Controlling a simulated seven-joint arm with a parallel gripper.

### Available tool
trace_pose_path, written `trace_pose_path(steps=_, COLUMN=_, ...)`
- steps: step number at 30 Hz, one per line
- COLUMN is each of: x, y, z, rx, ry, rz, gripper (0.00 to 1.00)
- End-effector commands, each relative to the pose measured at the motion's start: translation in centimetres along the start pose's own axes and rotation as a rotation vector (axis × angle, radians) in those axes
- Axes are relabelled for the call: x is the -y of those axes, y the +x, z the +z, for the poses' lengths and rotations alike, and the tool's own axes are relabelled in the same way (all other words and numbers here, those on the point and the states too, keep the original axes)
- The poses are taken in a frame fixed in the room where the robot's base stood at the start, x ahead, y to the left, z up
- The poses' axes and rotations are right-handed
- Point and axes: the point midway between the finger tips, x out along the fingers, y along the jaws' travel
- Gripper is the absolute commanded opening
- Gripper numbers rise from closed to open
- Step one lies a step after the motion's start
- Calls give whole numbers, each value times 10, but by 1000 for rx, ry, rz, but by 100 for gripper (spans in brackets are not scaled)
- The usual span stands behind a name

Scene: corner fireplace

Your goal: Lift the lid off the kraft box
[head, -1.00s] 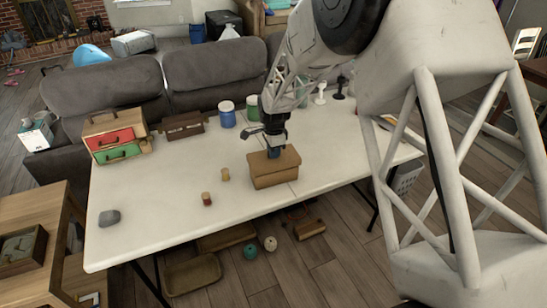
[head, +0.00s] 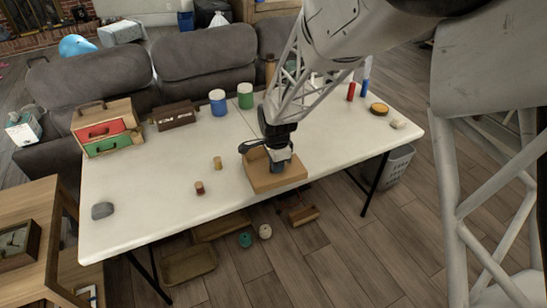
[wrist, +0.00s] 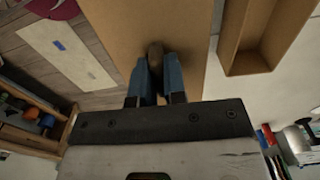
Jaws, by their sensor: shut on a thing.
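My gripper (head: 280,163) is over the kraft box on the white table in the head view. In the wrist view its blue fingertips (wrist: 155,66) are shut on the dark knob (wrist: 156,50) of the flat brown lid (wrist: 190,22). The open kraft box (wrist: 249,63) shows to the right of the lid in the wrist view, with part of its inside visible. The lid is off the box and shifted to one side. In the head view the gripper hides part of the lid and box, and the two are hard to separate.
The white table (head: 135,200) has clear room left of the box. Two small cork-topped jars (head: 217,163) stand nearby. A drawer cabinet (head: 103,125), a brown case (head: 174,115), a blue jar (head: 218,103) and a green jar (head: 245,96) stand along the back.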

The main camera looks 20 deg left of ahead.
Motion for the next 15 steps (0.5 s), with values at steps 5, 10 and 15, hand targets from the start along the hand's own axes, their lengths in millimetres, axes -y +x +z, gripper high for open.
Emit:
trace_pose_path(steps=5, x=-11, y=-1, z=1, rx=0, ry=0, rz=-1, gripper=0)
trace_pose_path(steps=10, x=-15, y=-1, z=2, rx=0, ry=0, rz=1, gripper=0)
trace_pose_path(steps=15, x=-15, y=-1, z=2, rx=0, ry=0, rz=1, gripper=0)
